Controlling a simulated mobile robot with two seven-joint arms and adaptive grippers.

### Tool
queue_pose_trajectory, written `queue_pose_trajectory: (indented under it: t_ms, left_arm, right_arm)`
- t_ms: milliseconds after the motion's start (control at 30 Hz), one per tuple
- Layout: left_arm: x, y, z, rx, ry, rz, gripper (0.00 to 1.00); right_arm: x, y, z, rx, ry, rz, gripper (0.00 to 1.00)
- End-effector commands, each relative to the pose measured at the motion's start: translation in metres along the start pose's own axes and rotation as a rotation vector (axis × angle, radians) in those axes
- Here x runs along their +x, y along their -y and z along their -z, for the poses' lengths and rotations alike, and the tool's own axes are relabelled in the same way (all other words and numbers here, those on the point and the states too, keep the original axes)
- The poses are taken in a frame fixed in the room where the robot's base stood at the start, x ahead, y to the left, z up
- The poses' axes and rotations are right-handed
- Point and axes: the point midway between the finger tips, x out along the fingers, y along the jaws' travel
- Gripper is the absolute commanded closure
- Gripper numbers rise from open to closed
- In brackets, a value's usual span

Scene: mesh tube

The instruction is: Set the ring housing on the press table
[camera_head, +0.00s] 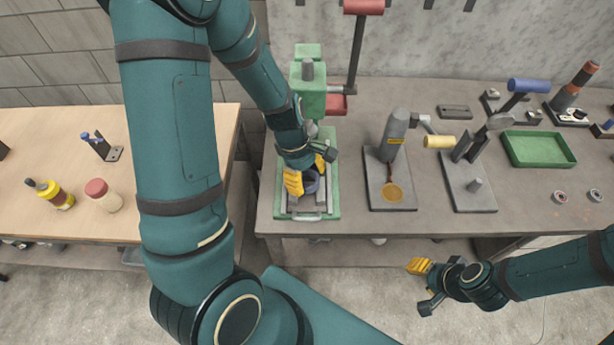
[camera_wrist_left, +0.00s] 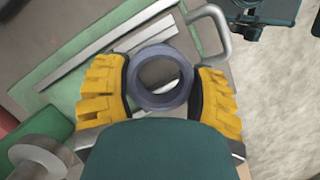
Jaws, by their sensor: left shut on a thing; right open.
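The ring housing is a dark blue-grey ring (camera_head: 311,183) with an open bore, held over the press table in the head view. It also shows in the left wrist view (camera_wrist_left: 160,98). My left gripper (camera_head: 306,180) has its yellow fingers on either side of the ring and is shut on it. The press table (camera_head: 296,213) is a grey plate with rails and a front handle on the green press base (camera_head: 333,205). I cannot tell whether the ring touches the plate. My right gripper (camera_head: 418,267) is open and empty, in front of the bench.
The green press column (camera_head: 309,95) with its red-handled lever stands behind the left gripper. Two other hand presses (camera_head: 391,190) (camera_head: 474,195) stand to the right. A green tray (camera_head: 538,148) and small rings (camera_head: 560,197) lie farther right. A wooden bench (camera_head: 60,150) is at the left.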

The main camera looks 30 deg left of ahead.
Motion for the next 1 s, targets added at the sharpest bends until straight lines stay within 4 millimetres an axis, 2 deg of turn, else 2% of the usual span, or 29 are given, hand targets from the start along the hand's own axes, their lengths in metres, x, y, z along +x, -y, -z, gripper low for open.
queue_pose_trajectory:
  t_ms: [1000]
  left_arm:
    - [0.011,0.0,0.003,0.0,0.0,0.0,0.84]
  right_arm:
    - [0.008,-0.003,-0.001,0.0,0.0,0.0,0.53]
